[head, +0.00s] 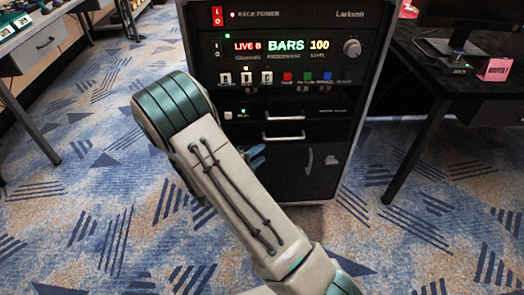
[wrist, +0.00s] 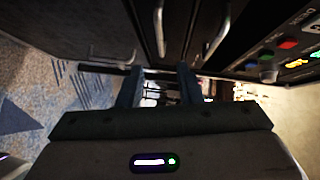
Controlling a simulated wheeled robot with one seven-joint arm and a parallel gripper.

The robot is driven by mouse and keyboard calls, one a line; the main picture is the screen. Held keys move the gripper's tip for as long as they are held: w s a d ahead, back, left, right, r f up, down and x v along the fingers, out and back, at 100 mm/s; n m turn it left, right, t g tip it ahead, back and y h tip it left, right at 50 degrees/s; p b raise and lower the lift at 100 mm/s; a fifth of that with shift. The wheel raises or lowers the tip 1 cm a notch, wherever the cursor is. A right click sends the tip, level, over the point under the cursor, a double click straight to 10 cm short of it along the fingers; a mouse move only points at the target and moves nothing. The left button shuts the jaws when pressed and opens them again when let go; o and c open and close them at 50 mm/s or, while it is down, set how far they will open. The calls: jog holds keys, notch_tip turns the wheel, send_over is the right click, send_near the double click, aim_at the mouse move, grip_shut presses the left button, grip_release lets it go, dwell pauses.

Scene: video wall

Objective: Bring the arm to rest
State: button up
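My arm (head: 230,185) is bent in front of a black equipment rack (head: 290,180), its pale forearm slanting across the head view. My gripper (wrist: 159,76) shows in the wrist view with its two dark fingers apart and nothing clearly held between them. In the head view the arm hides most of the gripper; only a small teal part shows beside the forearm, in front of the rack's lower front. The fingers are near the rack front in the wrist view; I cannot tell whether they touch it.
The rack has lit displays (head: 285,46), coloured buttons, a knob (head: 352,48) and drawer handles (head: 283,136). A table (head: 35,35) stands far left. Patterned carpet (head: 80,200) is clear at left.

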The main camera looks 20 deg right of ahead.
dwell(0.4)
jog(key=s+d+r+m+g+y+p, duration=0.2)
jog(key=s+r+m+g+p, duration=0.2)
jog(key=s+r+m+p, duration=0.45)
jog(key=s+d+r+m+g+y+p, duration=0.25)
jog(key=s+r+m+g+p, duration=0.2)
jog(key=r+m, duration=0.8)
jog(key=s+a+r+m+t+y+p, duration=0.1)
jog(key=s+a+r+m+y+p, duration=0.2)
jog(key=r+m, duration=0.4)
jog(key=s+a+r+m+t+y+p, duration=0.1)
jog(key=s+a+r+m+y+p, duration=0.2)
jog(key=r+m+p, duration=0.2)
jog(key=s+a+r+m+t+y+p, duration=0.1)
jog(key=s+a+r+m+y+p, duration=0.2)
jog(key=r+m, duration=0.6)
jog(key=shift+s+a+r+m+t+y+p, duration=0.2)
jog(key=shift+s+m+t+y+p, duration=0.2)
jog(key=shift+m+p, duration=0.4)
jog(key=shift+d, duration=0.15)
